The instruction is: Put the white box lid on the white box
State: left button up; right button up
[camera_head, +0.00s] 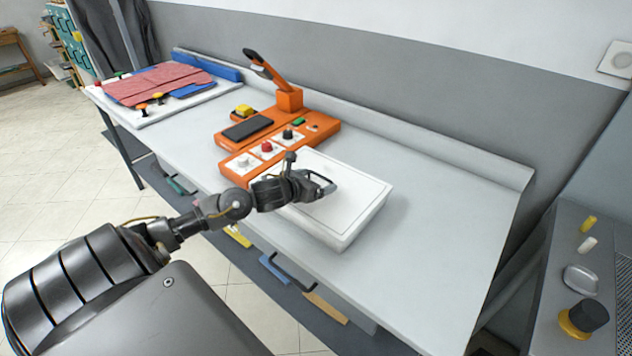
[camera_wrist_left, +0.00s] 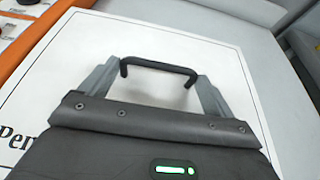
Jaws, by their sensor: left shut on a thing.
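The white box lid (camera_head: 345,190) lies flat on top of the white box (camera_head: 345,243) on the table, and the two look closed together. The lid's printed top fills much of the left wrist view (camera_wrist_left: 75,60). A dark handle (camera_wrist_left: 160,66) stands up from the lid. My left gripper (camera_head: 322,190) is over the lid and shut on this handle; its two fingers show at either end of the handle in the wrist view (camera_wrist_left: 155,80). Much of the box's left side is hidden by my arm. My right gripper is not in view.
An orange machine (camera_head: 285,127) with knobs and a raised lever stands directly behind and left of the box. A red folded cloth (camera_head: 158,84) lies on a white board at the far left. The grey table (camera_head: 450,200) is clear right of the box. A control panel (camera_head: 590,275) stands at the right.

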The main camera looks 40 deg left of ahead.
pick_arm(q)
jog(key=o, duration=0.7)
jog(key=shift+o, duration=0.2)
jog(key=shift+s+r, duration=0.15)
jog(key=shift+s, duration=0.45)
jog(key=b+v, duration=0.2)
jog(key=v, duration=0.5)
jog(key=shift+s+r, duration=0.1)
jog(key=shift+s, duration=0.1)
jog(key=shift+v, duration=1.1)
jog(key=shift+d+r, duration=0.1)
jog(key=shift+d, duration=0.05)
